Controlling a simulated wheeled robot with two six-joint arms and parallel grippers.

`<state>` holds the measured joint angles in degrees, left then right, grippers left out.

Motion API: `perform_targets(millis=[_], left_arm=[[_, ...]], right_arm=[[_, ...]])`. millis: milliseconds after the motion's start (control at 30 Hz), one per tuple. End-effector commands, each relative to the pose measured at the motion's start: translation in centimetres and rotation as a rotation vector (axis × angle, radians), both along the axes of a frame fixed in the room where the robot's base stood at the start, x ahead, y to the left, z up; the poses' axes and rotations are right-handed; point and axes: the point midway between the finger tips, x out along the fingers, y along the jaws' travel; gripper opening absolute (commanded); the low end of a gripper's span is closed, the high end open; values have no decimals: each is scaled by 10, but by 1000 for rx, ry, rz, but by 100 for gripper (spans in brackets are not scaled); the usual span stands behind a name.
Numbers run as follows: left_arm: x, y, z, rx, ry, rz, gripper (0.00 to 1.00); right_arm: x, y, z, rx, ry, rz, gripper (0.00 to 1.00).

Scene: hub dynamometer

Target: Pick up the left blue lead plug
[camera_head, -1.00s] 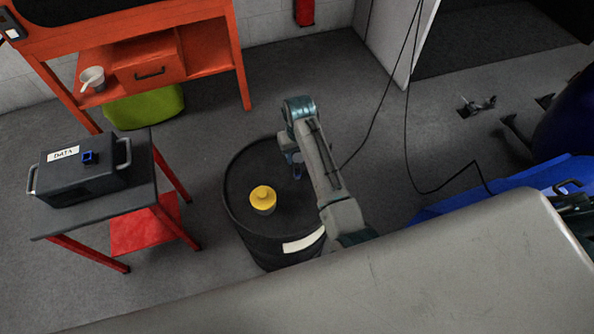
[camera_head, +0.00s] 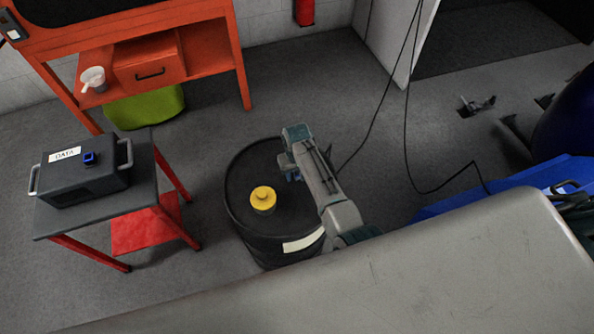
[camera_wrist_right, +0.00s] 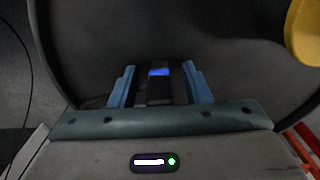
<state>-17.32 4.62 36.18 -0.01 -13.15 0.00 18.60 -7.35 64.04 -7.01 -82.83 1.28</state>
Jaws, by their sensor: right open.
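The blue lead plug (camera_wrist_right: 160,73), a dark block with a bright blue band, shows in the right wrist view between the two blue fingers of my right gripper (camera_wrist_right: 161,85). The fingers are apart, one on each side of the plug, with gaps visible. The plug is over the black drum top; I cannot tell how far the fingertips reach down along it. In the head view my right gripper (camera_head: 292,177) is low over the right part of the drum, and the plug is not clearly visible there. My left gripper is not in view.
The black drum (camera_head: 240,190) carries a yellow knob-like object (camera_head: 263,199), left of my gripper. A DATA box (camera_head: 85,173) with a blue square socket (camera_head: 89,158) stands on a red-legged table (camera_head: 140,205). A black cable (camera_head: 408,130) hangs down to the right.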

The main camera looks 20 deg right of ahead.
Motion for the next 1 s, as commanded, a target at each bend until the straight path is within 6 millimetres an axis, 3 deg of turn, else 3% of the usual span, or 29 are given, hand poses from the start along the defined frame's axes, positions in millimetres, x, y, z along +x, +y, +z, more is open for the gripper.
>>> perform_targets(millis=[67,300,667,1000], left_arm=[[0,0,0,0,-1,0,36],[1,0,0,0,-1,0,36],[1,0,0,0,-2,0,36],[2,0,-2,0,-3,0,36]], right_arm=[[0,0,0,0,0,0,44],[0,0,0,0,0,0,0],[1,0,8,0,-2,0,0],[1,1,72,1,-3,-1,0]])
